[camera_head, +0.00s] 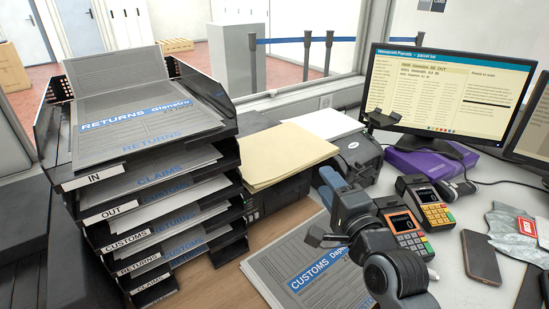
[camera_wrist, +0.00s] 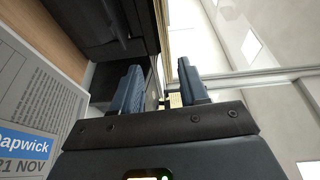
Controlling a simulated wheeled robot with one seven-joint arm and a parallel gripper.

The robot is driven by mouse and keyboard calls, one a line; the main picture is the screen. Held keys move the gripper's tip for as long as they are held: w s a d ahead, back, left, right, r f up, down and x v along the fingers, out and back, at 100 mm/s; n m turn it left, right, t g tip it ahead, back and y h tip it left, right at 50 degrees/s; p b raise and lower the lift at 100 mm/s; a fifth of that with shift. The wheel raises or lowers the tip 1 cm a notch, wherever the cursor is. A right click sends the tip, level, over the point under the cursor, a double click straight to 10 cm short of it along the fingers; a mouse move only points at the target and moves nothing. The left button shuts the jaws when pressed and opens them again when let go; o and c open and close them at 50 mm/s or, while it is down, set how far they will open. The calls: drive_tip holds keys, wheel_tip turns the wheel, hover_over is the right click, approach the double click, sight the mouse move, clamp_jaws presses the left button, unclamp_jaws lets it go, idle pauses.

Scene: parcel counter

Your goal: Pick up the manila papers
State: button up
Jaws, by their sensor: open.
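The manila papers (camera_head: 284,154) lie as a flat stack on top of a black printer (camera_head: 283,195), in the middle of the head view. My gripper (camera_head: 329,174) is just to the right of and slightly below the stack's front right corner, apart from it. Its blue fingers point toward the printer. In the wrist view my gripper (camera_wrist: 160,68) is open with nothing between its fingers. A thin tan edge, likely the papers, shows beyond the fingertips there; most of the stack is out of that view.
A black tray tower (camera_head: 150,215) with several labelled levels stands left of the printer. Grey customs papers (camera_head: 290,262) lie in front. A second printer (camera_head: 357,160), card terminals (camera_head: 432,205), a phone (camera_head: 481,257) and a monitor (camera_head: 440,92) crowd the right side.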

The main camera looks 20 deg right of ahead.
sight(316, 163)
drive_tip(key=shift+w+d+r, duration=0.15)
drive_tip(key=shift+w+r, duration=0.1)
drive_tip(key=shift+w, duration=0.2)
drive_tip(key=shift+w+d+r, duration=0.1)
drive_tip(key=shift+w+r, duration=0.1)
drive_tip(key=shift+w, duration=0.65)
drive_tip(key=shift+w+p, duration=0.35)
drive_tip(key=shift+w, duration=3.05)
drive_tip(key=shift+c, duration=0.4)
clamp_jaws()
